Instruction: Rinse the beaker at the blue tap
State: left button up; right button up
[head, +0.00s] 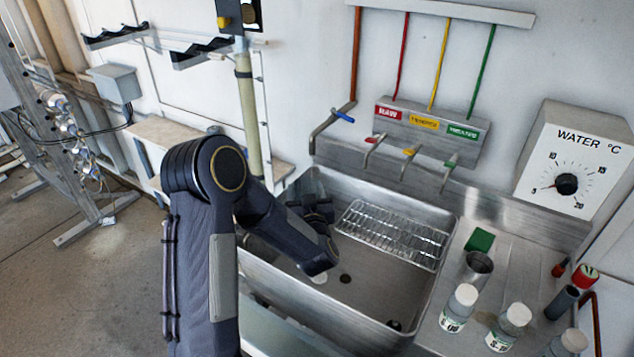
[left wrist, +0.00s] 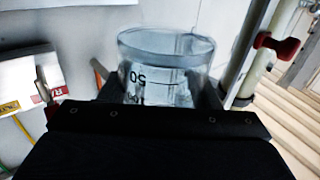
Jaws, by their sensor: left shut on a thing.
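The beaker (left wrist: 165,65) is clear, with dark printed marks. It sits between the fingers of my left gripper (left wrist: 160,95), which is shut on it. In the head view my left gripper (head: 312,210) is over the left side of the sink (head: 440,232), mostly behind my own forearm, and I cannot make out the beaker there. The blue tap (head: 343,116) has a blue handle and a spout bent down above the sink's back left corner, up and behind my gripper. Whether water runs is not visible. My right gripper is not in view.
Red (head: 375,138), yellow (head: 410,152) and green (head: 450,164) taps stand right of the blue one. A wire rack (head: 392,234) lies in the sink. Bottles (head: 460,308) and a metal cup (head: 477,268) stand on the right counter. A pale pole (head: 248,115) rises left of the sink.

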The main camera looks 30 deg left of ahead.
aim_at(295, 191)
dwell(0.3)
pick_arm(q)
jog(key=shift+s+r+p, duration=0.3)
jog(key=shift+s+r, duration=0.7)
jog(key=shift+s, duration=0.3)
jog(key=shift+s+r+p, duration=0.25)
jog(key=shift+s+r, duration=0.75)
jog(key=shift+s, duration=0.25)
